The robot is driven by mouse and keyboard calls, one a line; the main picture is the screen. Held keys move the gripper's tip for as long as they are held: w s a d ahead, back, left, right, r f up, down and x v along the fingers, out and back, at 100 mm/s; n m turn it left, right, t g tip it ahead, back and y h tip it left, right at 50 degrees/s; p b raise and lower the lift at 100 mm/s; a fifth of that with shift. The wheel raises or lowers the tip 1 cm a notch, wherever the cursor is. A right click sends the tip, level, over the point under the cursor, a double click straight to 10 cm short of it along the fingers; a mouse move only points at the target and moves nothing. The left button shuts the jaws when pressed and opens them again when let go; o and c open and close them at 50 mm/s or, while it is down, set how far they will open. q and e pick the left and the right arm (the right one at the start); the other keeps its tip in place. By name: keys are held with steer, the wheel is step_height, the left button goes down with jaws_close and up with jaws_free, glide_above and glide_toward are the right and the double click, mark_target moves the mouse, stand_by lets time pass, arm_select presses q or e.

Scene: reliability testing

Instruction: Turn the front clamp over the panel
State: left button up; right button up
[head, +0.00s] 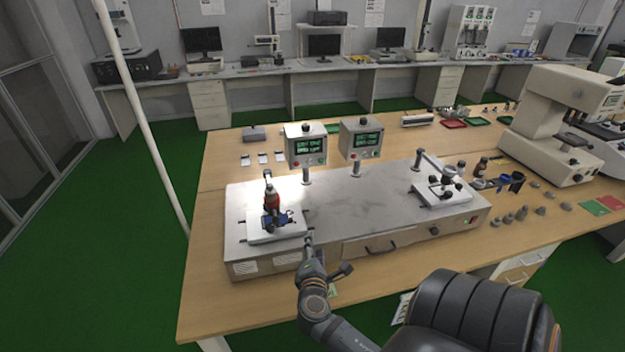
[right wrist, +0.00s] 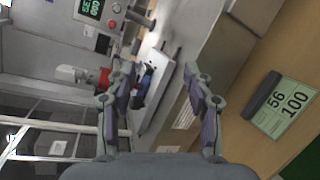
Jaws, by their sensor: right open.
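A blue panel (head: 277,219) lies on the white fixture plate (head: 262,237) at the left end of the grey test bench. A red and dark upright part (head: 271,196) stands over it. Small dark clamp parts sit around the panel, but their exact positions are too small to tell. My right gripper (head: 309,238) is open and empty, just right of the plate's front corner. In the right wrist view the blue panel (right wrist: 146,80) and the white plate (right wrist: 158,97) show beyond the open fingers (right wrist: 160,67), partly hidden by the left finger. My left gripper is not in view.
Two display boxes (head: 305,146) stand on posts along the back of the bench (head: 345,205). A second fixture (head: 440,192) sits at the bench's right end. A drawer handle (head: 381,249) projects from the bench front.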

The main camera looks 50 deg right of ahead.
steer(key=s+a+f+m+g+y, duration=0.2)
steer(key=a+f+m, duration=0.1)
steer(key=f, duration=0.4)
steer(key=s+a+f+m+g+y+b, duration=0.1)
steer(key=s+a+f+m+g+y, duration=0.1)
steer(key=f, duration=0.4)
steer(key=s+a+f+m+g+y+b, duration=0.1)
steer(key=s+a+f+m+g+y, duration=0.1)
steer(key=s+a+f+m+y, duration=0.2)
step_height(320, 180, down, 4)
steer(key=shift+s+a+r+m+g, duration=0.2)
steer(key=shift+a+m+g, duration=0.1)
steer(key=shift+m, duration=0.6)
steer(key=shift+d, duration=0.1)
steer(key=s+f+g+y, duration=0.1)
steer(key=s+f, duration=0.4)
steer(key=f, duration=0.8)
steer(key=s+a+f+m+g, duration=0.1)
steer(key=s+f, duration=0.6)
steer(key=s, duration=0.2)
steer(key=s+a+f+m+y, duration=0.1)
steer(key=s+f, duration=0.6)
steer(key=s, duration=0.3)
steer(key=shift+a+f+m+g+y, duration=0.25)
steer(key=shift+m+g+y, duration=0.05)
steer(key=shift+g, duration=0.1)
